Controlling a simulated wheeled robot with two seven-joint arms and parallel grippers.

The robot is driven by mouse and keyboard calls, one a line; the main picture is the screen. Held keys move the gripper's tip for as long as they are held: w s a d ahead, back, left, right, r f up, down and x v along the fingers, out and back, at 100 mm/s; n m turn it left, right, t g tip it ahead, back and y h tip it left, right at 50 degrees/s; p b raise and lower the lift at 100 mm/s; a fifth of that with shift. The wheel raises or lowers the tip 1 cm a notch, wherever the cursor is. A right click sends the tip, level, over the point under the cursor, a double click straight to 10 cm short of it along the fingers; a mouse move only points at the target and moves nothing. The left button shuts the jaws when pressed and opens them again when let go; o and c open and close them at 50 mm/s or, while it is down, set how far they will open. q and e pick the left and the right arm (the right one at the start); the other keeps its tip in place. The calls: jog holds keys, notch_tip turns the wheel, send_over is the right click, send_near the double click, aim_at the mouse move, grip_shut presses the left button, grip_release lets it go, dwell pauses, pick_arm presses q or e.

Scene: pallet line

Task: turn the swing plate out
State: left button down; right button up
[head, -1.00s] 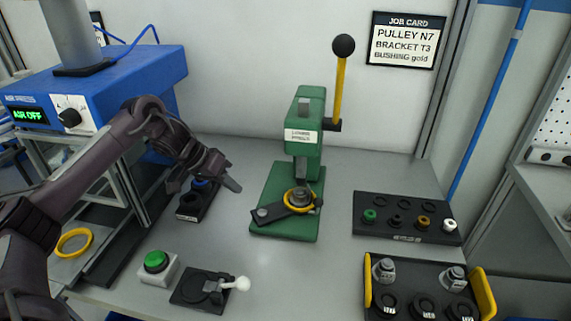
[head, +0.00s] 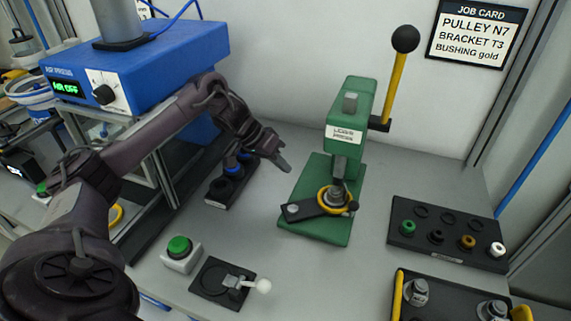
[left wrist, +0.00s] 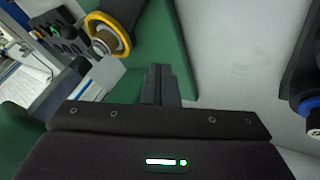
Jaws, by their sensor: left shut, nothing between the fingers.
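The black swing plate (head: 309,208) lies on the green base (head: 316,231) of the lever press (head: 352,112). Its yellow ring (head: 323,202) sits under the ram, around a grey metal part (head: 338,195). A dark knob (head: 354,207) is at its right end. The ring also shows in the left wrist view (left wrist: 97,18), at top left. My left gripper (head: 285,166) is shut and empty, above and left of the swing plate, apart from it. Its closed fingers (left wrist: 158,82) show against the green base in the left wrist view. My right gripper is out of view.
The press lever (head: 396,85) stands upright. A green button box (head: 181,255) and a white-handled toggle (head: 262,286) stand in front. A bushing tray (head: 440,255) is at right. The bench between is clear.

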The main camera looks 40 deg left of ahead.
aim_at(309, 195)
pick_arm(q)
jog(key=p+x, duration=0.1)
jog(key=x, duration=0.6)
jog(key=shift+w+d+f, duration=0.1)
jog(key=shift+d, duration=0.1)
jog(key=shift+d+p, duration=0.45)
jog(key=shift+d, duration=1.45)
jog(key=shift+a, duration=0.1)
